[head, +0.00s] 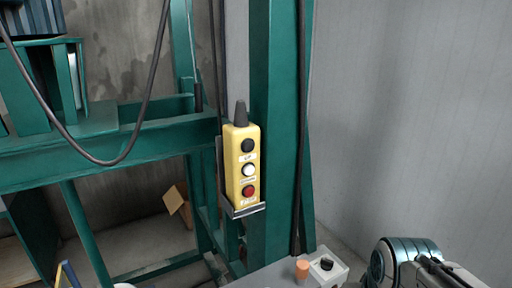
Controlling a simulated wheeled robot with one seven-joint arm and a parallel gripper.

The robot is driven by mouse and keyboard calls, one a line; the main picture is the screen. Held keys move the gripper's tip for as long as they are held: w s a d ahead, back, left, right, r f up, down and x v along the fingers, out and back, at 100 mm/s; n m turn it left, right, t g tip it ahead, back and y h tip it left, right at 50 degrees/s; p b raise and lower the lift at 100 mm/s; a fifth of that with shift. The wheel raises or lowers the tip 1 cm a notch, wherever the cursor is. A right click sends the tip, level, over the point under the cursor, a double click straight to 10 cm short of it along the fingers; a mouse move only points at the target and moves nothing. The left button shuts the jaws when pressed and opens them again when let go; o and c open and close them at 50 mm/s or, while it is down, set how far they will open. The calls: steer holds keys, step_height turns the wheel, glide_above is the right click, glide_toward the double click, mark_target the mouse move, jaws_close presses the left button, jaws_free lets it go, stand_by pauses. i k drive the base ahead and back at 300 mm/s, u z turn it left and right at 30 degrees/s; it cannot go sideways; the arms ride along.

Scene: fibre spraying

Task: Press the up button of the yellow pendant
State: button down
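The yellow pendant (233,166) hangs upright on the green post, with a dark cable boot at its top and its lower end in a grey holder (245,211). Its face has a black top button (247,145), a white middle button (248,170) and a red bottom button (248,191). A small label sits under each button; the one below the black button seems to read UP, but the print is tiny. Part of my arm shows at the bottom right, well apart from the pendant. My gripper's fingers are not in view.
The green post (273,120) stands behind the pendant, with a dark cable down its right side. A grey surface at the bottom carries an orange cylinder (302,269) and a white box with a black knob (325,268). A loose cable hangs left. Space right of the post is open.

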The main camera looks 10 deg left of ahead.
mark_target(248, 146)
steer(key=k, duration=0.5)
steer(key=z, duration=1.2)
steer(key=i, duration=0.65)
steer(key=u, duration=1.35)
